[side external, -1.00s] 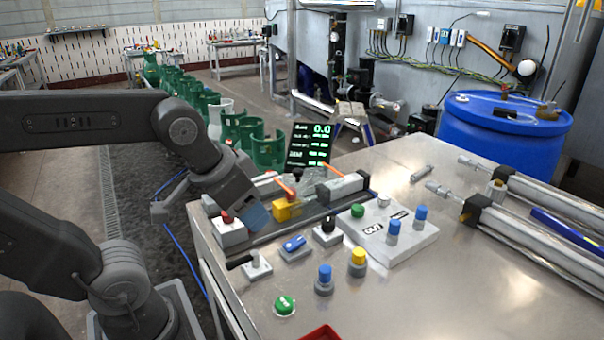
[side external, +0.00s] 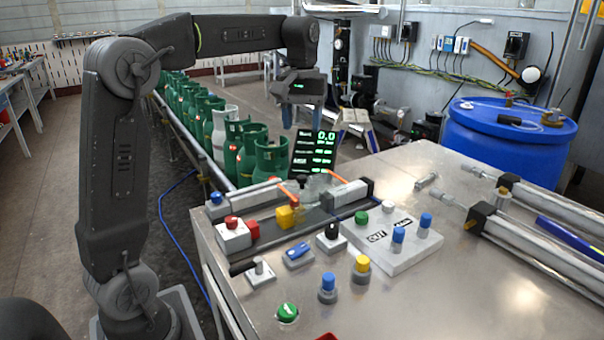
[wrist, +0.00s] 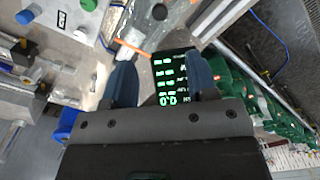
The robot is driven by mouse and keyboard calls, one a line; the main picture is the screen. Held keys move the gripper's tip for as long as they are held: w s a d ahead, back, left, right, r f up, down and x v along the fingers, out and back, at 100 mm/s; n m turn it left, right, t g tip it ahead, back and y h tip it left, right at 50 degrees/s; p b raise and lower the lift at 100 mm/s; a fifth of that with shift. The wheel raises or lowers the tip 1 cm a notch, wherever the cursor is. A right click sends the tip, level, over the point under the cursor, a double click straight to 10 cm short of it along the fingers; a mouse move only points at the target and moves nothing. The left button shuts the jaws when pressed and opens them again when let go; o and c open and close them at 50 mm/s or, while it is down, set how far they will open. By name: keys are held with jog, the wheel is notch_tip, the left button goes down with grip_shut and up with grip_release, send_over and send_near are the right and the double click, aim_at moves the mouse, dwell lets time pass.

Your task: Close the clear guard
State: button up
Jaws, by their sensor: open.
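My gripper (side external: 303,118) hangs high above the back edge of the steel bench, over the black display with green digits (side external: 313,152). Its two blue-grey fingers are apart and empty, and they also show in the wrist view (wrist: 163,75), on either side of the display (wrist: 175,80). I cannot make out the clear guard for certain. A small pale, partly see-through shape (side external: 317,184) sits between the two cylinders in front of the display and may be part of it. Whether it is open or shut cannot be told. My gripper touches nothing.
The bench (side external: 450,290) carries a red button box (side external: 233,235), a yellow block (side external: 290,216), several knobs and a white button panel (side external: 390,240). Green gas bottles (side external: 265,160) line the conveyor at back left. A blue drum (side external: 505,140) stands behind. The right front is mostly bare.

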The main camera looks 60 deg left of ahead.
aim_at(302, 176)
notch_tip(302, 176, down, 13)
jog(key=shift+r, duration=0.15)
dwell(0.4)
grip_shut()
dwell(0.3)
